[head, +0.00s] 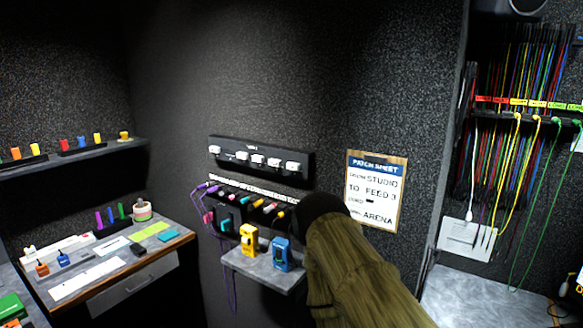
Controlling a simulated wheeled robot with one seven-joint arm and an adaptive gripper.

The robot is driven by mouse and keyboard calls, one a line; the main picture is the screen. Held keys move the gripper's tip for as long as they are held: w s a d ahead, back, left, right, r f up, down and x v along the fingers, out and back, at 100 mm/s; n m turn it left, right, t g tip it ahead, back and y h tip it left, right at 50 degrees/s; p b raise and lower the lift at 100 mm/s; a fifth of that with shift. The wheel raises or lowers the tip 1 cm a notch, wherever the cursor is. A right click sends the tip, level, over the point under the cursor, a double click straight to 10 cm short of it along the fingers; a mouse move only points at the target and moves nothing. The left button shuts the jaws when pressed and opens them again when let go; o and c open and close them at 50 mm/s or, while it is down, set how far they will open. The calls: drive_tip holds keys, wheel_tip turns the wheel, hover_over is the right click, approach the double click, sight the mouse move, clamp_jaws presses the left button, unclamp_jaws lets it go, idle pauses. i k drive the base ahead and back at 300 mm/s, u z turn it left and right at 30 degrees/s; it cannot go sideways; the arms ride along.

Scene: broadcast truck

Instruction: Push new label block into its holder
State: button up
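A black holder strip (225,141) is fixed to the back wall, with several white blocks, one of them a white block (293,167) at its right end. The gap between the leftmost white block (215,151) and the others is wider. I cannot tell which block is the new label block, or whether it is in view. My arm in its olive sleeve reaches up from the bottom toward the wall. Its dark rounded end (322,207) is just right of and below the strip. The fingers are hidden behind it, so their state and anything held do not show.
Below the strip is a patch panel with coloured plugs and purple cables. A small shelf (240,266) holds a yellow device (249,240) and a blue device (282,254). A patch sheet (377,190) hangs right. A cluttered desk (175,245) stands left; cable racks are right.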

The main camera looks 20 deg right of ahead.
sight(239, 155)
drive_tip(key=i, duration=0.95)
drive_tip(key=z, duration=0.4)
